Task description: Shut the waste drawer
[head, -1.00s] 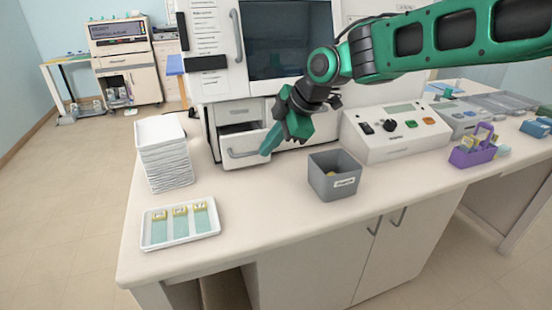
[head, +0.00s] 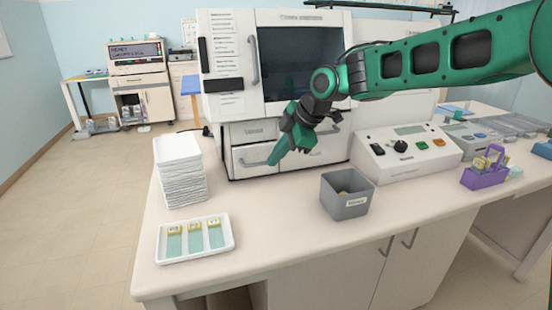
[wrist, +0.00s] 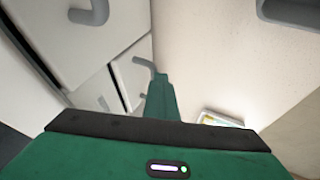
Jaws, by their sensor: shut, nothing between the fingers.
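The lower left drawer (head: 240,158) of the white machine has a curved grey handle, and its front now looks flush with the cabinet. I cannot read its label well enough to confirm that it is the waste drawer. My green gripper (head: 273,159) is shut and empty, pointing down at the right side of this drawer front. Contact with it cannot be told. In the wrist view the shut fingers (wrist: 160,92) are beside white drawer fronts (wrist: 130,80) with grey handles.
A grey bin (head: 345,206) stands on the counter in front right of my gripper. A stack of white trays (head: 181,185) and a slide tray (head: 195,254) are at left. A control box (head: 408,165) and a purple rack (head: 484,178) are at right. The front middle counter is clear.

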